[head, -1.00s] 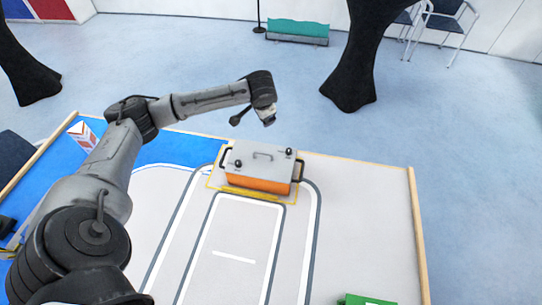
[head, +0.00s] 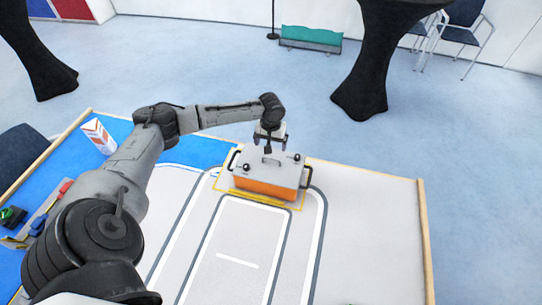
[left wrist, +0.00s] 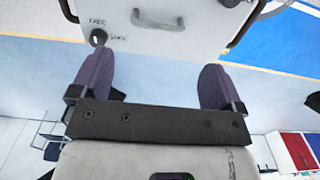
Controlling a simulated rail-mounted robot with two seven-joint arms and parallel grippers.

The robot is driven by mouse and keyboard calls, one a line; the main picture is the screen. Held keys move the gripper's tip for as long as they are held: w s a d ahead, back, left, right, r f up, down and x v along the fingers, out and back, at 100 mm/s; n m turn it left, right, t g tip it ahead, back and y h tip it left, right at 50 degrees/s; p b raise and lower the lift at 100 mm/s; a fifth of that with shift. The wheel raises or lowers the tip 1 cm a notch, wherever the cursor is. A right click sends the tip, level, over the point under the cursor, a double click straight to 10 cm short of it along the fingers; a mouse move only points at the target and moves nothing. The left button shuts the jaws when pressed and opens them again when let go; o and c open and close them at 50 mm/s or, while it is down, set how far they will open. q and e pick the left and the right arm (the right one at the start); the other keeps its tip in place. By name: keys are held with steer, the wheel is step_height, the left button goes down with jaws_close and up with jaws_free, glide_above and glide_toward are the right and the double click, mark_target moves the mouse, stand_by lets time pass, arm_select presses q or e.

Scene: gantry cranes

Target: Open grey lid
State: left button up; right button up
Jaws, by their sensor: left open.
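The grey lid (head: 278,172) sits on an orange box (head: 265,189) in the middle of the table's far side and looks closed. It has a black knob near its front left (head: 247,167) and another at its back right (head: 297,157). In the left wrist view the lid (left wrist: 185,42) fills the upper middle, with a grey handle (left wrist: 158,22) and a black knob (left wrist: 98,38) beside printed words. My left gripper (head: 268,150) is above the lid's far part, pointing down. Its fingers (left wrist: 155,66) are apart with nothing between them. My right gripper is out of view.
A white and orange carton (head: 98,135) stands at the table's far left. A tray of tools (head: 50,212) lies at the left edge. Black side handles (head: 308,178) stick out from the box. The table right of the box is clear.

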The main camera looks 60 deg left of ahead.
arm_select(q)
glide_above(271, 155)
steer(key=s+d, duration=0.2)
steer(key=d, duration=0.2)
steer(key=f, duration=0.7)
steer(key=shift+a+f+b, duration=0.2)
steer(key=shift+f+b, duration=0.15)
steer(key=shift+f, duration=0.05)
steer(key=shift+c, duration=0.2)
